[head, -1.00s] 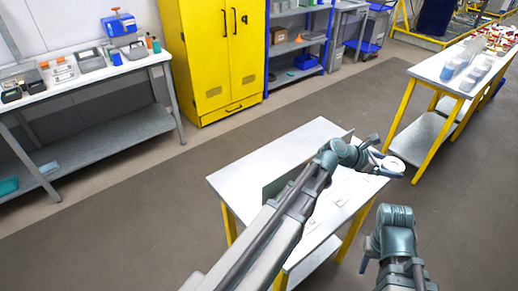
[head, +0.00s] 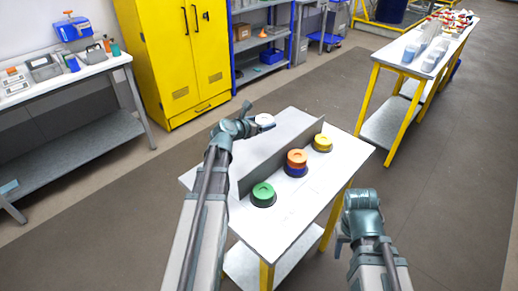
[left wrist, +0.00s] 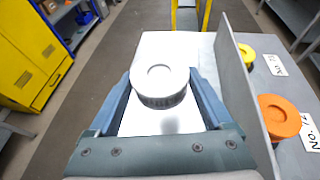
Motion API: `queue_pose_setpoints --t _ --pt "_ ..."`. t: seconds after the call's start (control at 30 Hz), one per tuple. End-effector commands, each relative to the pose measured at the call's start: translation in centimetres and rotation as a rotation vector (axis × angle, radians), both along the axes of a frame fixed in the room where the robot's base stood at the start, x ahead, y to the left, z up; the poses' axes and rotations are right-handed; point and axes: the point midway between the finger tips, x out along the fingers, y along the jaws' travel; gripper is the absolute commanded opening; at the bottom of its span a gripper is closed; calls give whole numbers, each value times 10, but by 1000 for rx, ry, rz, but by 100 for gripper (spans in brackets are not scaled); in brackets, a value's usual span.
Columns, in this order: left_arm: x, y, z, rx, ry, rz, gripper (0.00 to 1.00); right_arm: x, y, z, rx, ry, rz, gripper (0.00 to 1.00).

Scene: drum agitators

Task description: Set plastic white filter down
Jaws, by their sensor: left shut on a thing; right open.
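The plastic white filter (left wrist: 160,84) is a round white disc with a grey ribbed side. My left gripper (head: 257,120) is shut on it, with one finger on each side in the left wrist view. In the head view the white filter (head: 265,119) is held above the far left part of the white table (head: 205,178), on the left side of a grey upright divider (head: 285,158). A shadow shows on the table below it in the left wrist view. My right gripper (head: 341,240) is open and empty, off the table's right side.
On the divider's right side stand a green filter (head: 263,194), an orange filter (head: 297,158) on a blue one (head: 296,171), and a yellow filter (head: 322,142). Number labels lie near them in the left wrist view. The table left of the divider looks clear.

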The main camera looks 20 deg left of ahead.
Motion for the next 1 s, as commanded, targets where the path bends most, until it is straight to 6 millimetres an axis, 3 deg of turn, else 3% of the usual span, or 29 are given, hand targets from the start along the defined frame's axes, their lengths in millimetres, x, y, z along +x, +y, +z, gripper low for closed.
queue_pose_setpoints --t 0.1,0.37,0.8,1.0 --pt "-3 16 -2 0 -2 31 32 0 0 -2 0 0 0 50" --pt "-3 19 -6 0 -2 39 32 0 0 -6 0 0 0 50" --pt "-3 19 -64 0 -2 37 32 0 0 -64 0 0 0 50" --pt "-3 18 -65 0 -2 37 32 0 0 -65 0 0 0 50"
